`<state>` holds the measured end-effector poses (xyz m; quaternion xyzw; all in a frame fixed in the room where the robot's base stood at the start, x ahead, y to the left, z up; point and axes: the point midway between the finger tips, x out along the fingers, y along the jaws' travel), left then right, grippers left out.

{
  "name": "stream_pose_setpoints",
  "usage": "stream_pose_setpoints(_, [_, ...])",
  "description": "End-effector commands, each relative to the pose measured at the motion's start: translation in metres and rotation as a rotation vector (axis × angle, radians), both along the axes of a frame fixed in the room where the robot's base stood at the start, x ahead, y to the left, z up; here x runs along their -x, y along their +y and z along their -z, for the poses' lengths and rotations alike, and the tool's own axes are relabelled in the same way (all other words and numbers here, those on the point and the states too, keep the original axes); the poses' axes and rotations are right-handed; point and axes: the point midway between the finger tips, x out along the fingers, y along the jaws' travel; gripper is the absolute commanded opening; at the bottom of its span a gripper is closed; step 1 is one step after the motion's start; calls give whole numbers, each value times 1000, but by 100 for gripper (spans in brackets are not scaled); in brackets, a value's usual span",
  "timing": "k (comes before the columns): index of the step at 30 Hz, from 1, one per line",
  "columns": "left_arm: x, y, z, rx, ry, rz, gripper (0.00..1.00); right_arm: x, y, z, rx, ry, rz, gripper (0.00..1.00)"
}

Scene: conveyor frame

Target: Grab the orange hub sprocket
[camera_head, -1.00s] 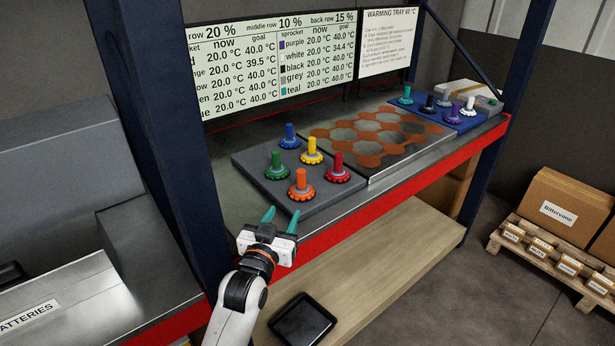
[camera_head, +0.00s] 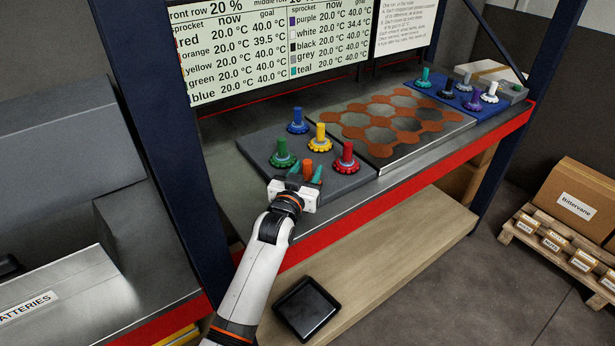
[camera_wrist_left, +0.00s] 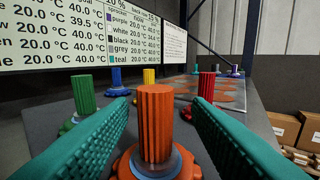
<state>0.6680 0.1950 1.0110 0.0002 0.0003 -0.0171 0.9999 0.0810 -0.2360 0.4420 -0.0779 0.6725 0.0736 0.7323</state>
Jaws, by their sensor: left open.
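The orange hub sprocket (camera_head: 308,168) stands upright at the front of the grey tray (camera_head: 345,188). In the left wrist view its ribbed orange hub (camera_wrist_left: 155,125) rises from a toothed orange base with a pale ring. My left gripper (camera_head: 306,177) is open, with a teal finger on each side of the hub and a visible gap to both. In the head view the gripper hides the sprocket's base. My right gripper is not in view.
Red (camera_head: 347,156), yellow (camera_head: 320,138), green (camera_head: 282,154) and blue (camera_head: 297,122) sprockets stand close by on the same tray. A warming tray with orange hexagons (camera_head: 408,112) lies to the right. A blue tray (camera_head: 450,97) holds several other sprockets beyond it.

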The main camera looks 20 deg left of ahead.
Motion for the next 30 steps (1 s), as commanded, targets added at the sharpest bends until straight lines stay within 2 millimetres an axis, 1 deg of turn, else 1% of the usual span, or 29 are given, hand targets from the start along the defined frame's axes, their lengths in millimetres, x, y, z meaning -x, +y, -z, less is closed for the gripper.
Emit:
stream_pose_setpoints(1, [-9,2,-2,-1,2,-1,45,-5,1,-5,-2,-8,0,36])
stream_pose_setpoints(3, [-18,3,0,-1,1,-1,45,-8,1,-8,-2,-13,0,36])
stream_pose_setpoints(7, [-34,2,1,0,0,0,45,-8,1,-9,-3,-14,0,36])
stream_pose_setpoints(11, [-39,2,2,0,0,0,45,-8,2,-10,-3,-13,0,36])
stream_pose_setpoints(17, [-39,2,2,0,0,0,45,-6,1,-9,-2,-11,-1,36])
stream_pose_setpoints(25, [-39,2,2,0,0,0,0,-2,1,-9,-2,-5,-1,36])
stream_pose_setpoints(30, [-39,2,1,1,-1,0,0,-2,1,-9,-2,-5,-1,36])
